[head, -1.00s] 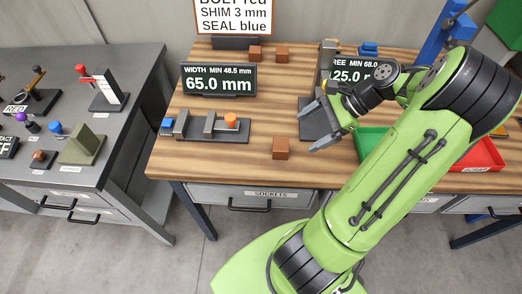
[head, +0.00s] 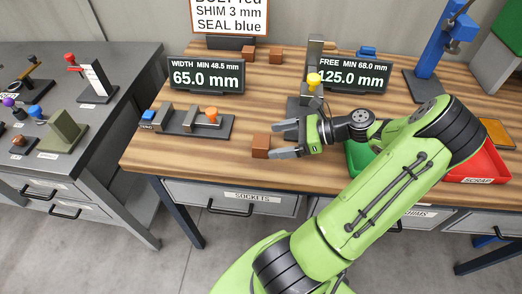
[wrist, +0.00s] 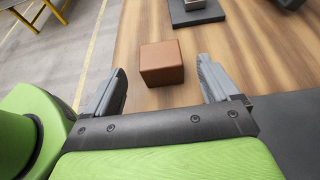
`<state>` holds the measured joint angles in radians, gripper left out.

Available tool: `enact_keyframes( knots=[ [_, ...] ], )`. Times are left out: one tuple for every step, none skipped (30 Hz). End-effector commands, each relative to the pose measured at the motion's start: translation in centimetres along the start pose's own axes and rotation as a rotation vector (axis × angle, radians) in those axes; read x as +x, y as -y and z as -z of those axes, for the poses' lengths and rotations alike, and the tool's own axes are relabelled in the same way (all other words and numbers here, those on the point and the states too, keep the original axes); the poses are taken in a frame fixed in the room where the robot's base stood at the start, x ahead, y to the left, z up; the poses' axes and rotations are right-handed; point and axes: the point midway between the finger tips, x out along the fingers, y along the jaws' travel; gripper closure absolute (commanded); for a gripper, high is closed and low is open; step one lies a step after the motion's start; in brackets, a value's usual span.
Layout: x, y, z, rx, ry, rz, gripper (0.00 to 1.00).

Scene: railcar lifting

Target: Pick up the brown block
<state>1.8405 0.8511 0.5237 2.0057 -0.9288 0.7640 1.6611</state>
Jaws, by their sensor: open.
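A brown block (head: 261,146) sits near the front edge of the wooden table, in the middle of the head view. My gripper (head: 277,140) is just right of it in the head view, with its fingers spread and pointing left towards the block. In the wrist view, the brown block (wrist: 161,63) lies ahead of my gripper (wrist: 162,84), roughly centred across the gap between the two fingers. The gripper is open and empty. Two more brown blocks (head: 248,52) (head: 276,54) stand at the back of the table.
A width gauge fixture (head: 190,121) stands left of the block, with a display (head: 206,75) behind it. A second display (head: 349,75) is at the back right. A green tray (head: 362,160) and red scrap tray (head: 480,165) lie right. The table's front edge (head: 190,174) is close.

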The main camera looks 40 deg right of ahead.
Motion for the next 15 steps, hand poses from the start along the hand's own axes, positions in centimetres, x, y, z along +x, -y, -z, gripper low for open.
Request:
enact_keyframes(
  knots=[
    [0.5, 0.0, 0.1, -0.002, -0.001, -0.001, 0.12],
    [0.9, 0.0, 0.1, -0.002, 0.000, 0.000, 0.12],
    [1.6, 0.0, 0.1, -0.003, 0.000, -0.002, 0.12],
    [2.2, 0.0, 0.2, -0.003, -0.001, -0.002, 0.12],
    [2.9, 0.0, 0.2, -0.003, -0.001, -0.003, 0.12],
    [3.7, 0.0, 0.2, -0.002, -0.001, -0.003, 0.12],
    [4.2, 0.0, 0.1, -0.002, 0.000, -0.003, 0.12],
    [4.7, 0.0, 0.1, -0.001, 0.000, -0.002, 0.12],
    [5.2, 0.0, 0.1, -0.001, -0.001, -0.002, 0.12],
    [5.4, 0.0, 0.0, -0.001, -0.001, -0.001, 0.12],
    [5.5, 0.0, -0.1, -0.001, -0.001, 0.000, 0.12],
    [5.6, 0.1, -0.1, 0.000, -0.001, 0.001, 0.12],
    [5.6, 0.1, -0.2, 0.000, -0.002, 0.001, 0.12],
    [5.6, 0.1, -0.2, 0.000, -0.001, 0.001, 0.12],
    [5.5, 0.1, -0.2, -0.001, -0.001, 0.001, 0.12]
  ],
)
